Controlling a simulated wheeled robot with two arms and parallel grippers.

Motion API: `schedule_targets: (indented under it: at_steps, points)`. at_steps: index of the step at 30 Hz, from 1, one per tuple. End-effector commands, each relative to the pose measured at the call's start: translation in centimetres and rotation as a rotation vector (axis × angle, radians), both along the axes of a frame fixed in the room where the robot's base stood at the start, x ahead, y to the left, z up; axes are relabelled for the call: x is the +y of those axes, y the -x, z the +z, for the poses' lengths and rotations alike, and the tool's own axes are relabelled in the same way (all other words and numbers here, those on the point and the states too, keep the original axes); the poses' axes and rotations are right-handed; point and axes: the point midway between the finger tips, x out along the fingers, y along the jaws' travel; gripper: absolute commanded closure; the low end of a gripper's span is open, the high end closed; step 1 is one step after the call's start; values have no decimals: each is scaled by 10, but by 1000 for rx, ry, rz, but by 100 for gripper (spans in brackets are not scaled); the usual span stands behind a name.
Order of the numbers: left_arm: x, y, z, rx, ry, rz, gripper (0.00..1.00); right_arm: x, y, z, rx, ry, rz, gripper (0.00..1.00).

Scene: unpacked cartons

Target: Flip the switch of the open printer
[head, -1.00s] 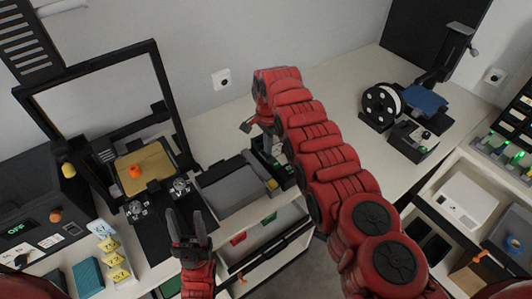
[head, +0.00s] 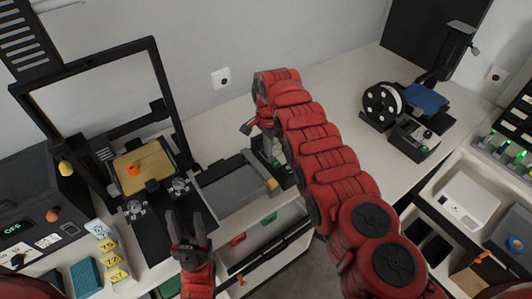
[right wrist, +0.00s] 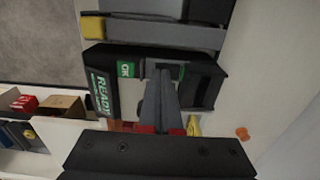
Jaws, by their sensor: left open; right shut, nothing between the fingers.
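The open-frame printer (head: 157,92) stands on the bench at the left, with an orange object on its tan bed (head: 150,160). A dark control box (head: 30,190) beside it has a display reading OFF. A small switch-like part (head: 70,228) is on its front; its position is too small to tell. My left gripper (head: 187,225) is open and empty in front of the printer's base. My right gripper (right wrist: 165,75) is shut and empty, with its fingertips over a dark device (right wrist: 100,90) marked READY. I cannot tell whether they touch it. My right arm partly hides this device in the head view.
A grey slab (head: 235,190) with a yellow end lies between the printer and the dark device. Bare bench (head: 350,80) lies behind my right arm.

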Motion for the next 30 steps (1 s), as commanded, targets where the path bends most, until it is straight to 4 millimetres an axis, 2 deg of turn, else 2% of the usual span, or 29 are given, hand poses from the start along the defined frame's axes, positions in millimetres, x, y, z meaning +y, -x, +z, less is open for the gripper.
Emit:
schedule_targets:
  at_steps: [17,30]
  points:
    - [0,0,-5,0,0,0,50,0,1,-6,2,0,0,100]
    - [0,0,26,0,0,0,50,0,0,30,1,1,-1,100]
